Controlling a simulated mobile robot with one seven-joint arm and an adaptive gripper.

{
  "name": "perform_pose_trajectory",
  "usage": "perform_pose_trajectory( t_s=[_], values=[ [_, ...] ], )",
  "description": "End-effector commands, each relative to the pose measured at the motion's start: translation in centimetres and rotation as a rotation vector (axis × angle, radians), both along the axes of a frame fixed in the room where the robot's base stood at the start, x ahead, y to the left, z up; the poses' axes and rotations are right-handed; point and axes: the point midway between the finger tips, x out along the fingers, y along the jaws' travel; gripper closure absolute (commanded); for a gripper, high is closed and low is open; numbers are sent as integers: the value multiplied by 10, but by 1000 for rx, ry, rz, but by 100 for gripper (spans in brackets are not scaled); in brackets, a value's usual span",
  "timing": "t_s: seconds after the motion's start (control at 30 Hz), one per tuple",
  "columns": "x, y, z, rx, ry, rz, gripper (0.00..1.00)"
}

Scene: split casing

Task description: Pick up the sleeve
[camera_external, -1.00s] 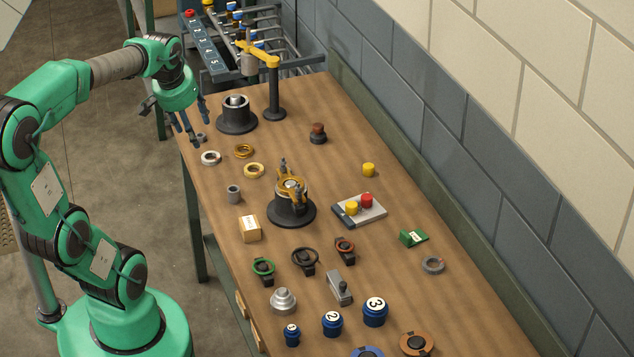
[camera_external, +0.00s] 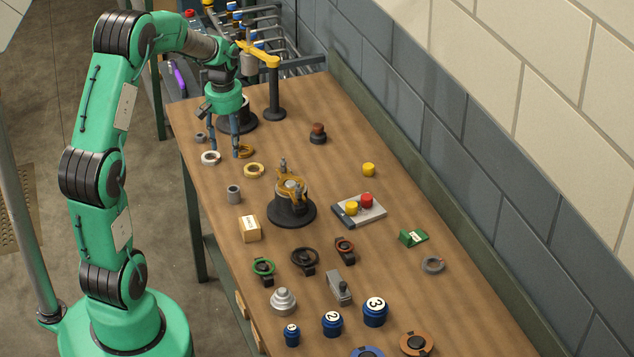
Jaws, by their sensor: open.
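A small grey hollow cylinder (camera_external: 233,194), which looks like the sleeve, stands upright on the left part of the wooden bench (camera_external: 330,240). My gripper (camera_external: 224,151) points down over the left far part of the bench, farther back than the cylinder. Its fingers are apart, with nothing seen between them. The fingertips appear close to a white ring (camera_external: 210,158) and a brass ring (camera_external: 244,151); I cannot tell their exact height above the bench.
A second brass ring (camera_external: 254,170) lies between my gripper and the cylinder. A black fixture with yellow clamps (camera_external: 291,205) stands to the right. A cardboard box (camera_external: 250,229) is nearer the camera. A black post with a yellow arm (camera_external: 274,95) stands behind the gripper.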

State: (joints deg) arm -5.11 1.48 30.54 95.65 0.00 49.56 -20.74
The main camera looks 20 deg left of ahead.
Motion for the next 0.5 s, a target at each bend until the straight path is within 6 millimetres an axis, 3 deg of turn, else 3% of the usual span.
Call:
perform_pose_trajectory(
  t_s=[0.1, 0.2, 0.5],
  values=[
    [13, 5, -30, -3, 29, 26, 49],
    [19, 7, -45, -5, 41, 41, 49],
    [23, 9, -54, -6, 48, 51, 49]
  ],
)
